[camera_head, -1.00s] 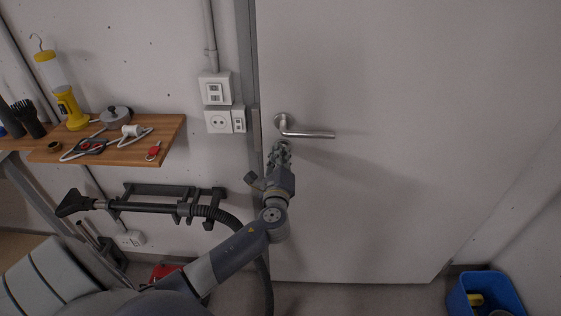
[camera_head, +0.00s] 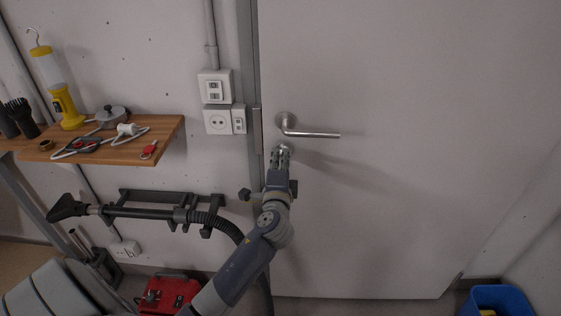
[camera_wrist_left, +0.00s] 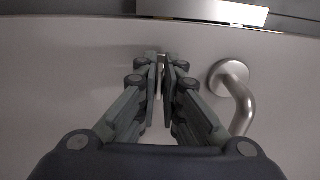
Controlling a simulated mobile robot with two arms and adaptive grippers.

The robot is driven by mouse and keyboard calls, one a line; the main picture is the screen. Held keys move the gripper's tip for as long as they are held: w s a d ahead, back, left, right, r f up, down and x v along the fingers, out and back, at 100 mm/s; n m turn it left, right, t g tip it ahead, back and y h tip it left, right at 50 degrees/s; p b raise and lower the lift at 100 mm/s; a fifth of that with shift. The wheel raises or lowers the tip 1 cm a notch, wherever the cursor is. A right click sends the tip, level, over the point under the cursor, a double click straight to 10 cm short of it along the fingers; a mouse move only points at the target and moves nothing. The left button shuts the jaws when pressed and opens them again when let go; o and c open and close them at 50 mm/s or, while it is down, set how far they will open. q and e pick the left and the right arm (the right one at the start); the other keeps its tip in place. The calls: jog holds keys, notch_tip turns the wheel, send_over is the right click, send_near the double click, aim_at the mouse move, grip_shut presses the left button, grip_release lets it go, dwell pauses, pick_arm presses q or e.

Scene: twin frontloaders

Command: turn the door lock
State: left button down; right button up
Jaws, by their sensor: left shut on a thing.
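The door (camera_head: 420,140) is pale grey with a silver lever handle (camera_head: 312,133), which points right and is level. The door lock (camera_head: 286,147) is a small silver round piece just below the handle's base, mostly hidden by my left gripper (camera_head: 280,156). The arm reaches up to it from below. In the left wrist view, the gripper's two fingers (camera_wrist_left: 163,68) are nearly together and closed on the lock's small turning piece, little of which shows. The handle (camera_wrist_left: 238,95) stands to the right of the fingers, apart from them. My right gripper is not in view.
Left of the door are a switch (camera_head: 214,87) and a socket (camera_head: 217,121). A wooden shelf (camera_head: 150,155) holds a yellow lamp (camera_head: 62,95) and tools. A vacuum hose (camera_head: 222,222) hangs beside my arm. A blue bin (camera_head: 497,299) stands at lower right.

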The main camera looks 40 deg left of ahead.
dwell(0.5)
pick_arm(q)
jog(key=c, duration=1.8)
grip_release()
jog(key=shift+o, duration=0.2)
jog(key=v, duration=1.2)
jog(key=shift+f, duration=0.15)
